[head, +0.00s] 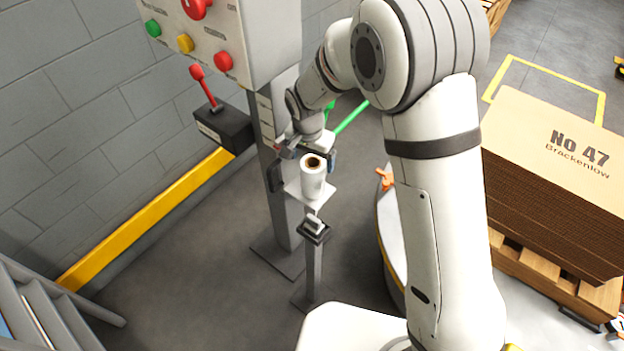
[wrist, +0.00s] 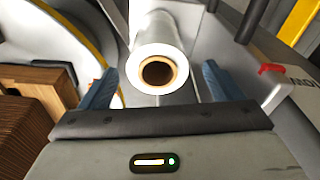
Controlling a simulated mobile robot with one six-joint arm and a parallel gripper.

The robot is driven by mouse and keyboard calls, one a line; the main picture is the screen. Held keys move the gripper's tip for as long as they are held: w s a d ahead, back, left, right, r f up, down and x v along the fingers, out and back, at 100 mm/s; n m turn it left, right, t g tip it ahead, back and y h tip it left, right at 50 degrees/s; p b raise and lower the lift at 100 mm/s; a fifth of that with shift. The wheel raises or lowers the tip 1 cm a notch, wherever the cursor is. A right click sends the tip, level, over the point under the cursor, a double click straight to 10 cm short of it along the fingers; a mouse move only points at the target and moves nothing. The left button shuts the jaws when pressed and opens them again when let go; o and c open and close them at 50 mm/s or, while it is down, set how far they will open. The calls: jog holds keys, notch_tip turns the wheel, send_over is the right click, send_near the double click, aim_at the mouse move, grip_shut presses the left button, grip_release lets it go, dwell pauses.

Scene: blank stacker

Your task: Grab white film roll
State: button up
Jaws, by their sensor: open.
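The white film roll (head: 312,180) stands upright on a small light shelf fixed to the grey post, with its brown core facing up. In the wrist view the film roll (wrist: 157,62) lies between and beyond my two blue fingertips, with its core end toward the camera. My gripper (wrist: 157,88) is open, one finger on each side of the roll, with visible gaps. In the head view my gripper (head: 305,155) is just behind and above the roll, partly hidden by it.
A control box (head: 215,40) with coloured buttons tops the post. A black box with a red lever (head: 203,88) juts left of it. A small stand (head: 314,230) is below the roll. A cardboard stack (head: 545,190) on a pallet is at right. A yellow rail (head: 150,215) runs along the wall.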

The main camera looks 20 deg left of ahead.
jog(key=f, duration=0.4)
jog(key=f+b, duration=0.1)
jog(key=f, duration=0.2)
jog(key=shift+w+d, duration=0.2)
jog(key=shift+w, duration=0.1)
jog(key=shift+c, duration=0.3)
jog(key=c, duration=1.3)
jog(key=shift+o, duration=0.2)
jog(key=shift+r, duration=0.15)
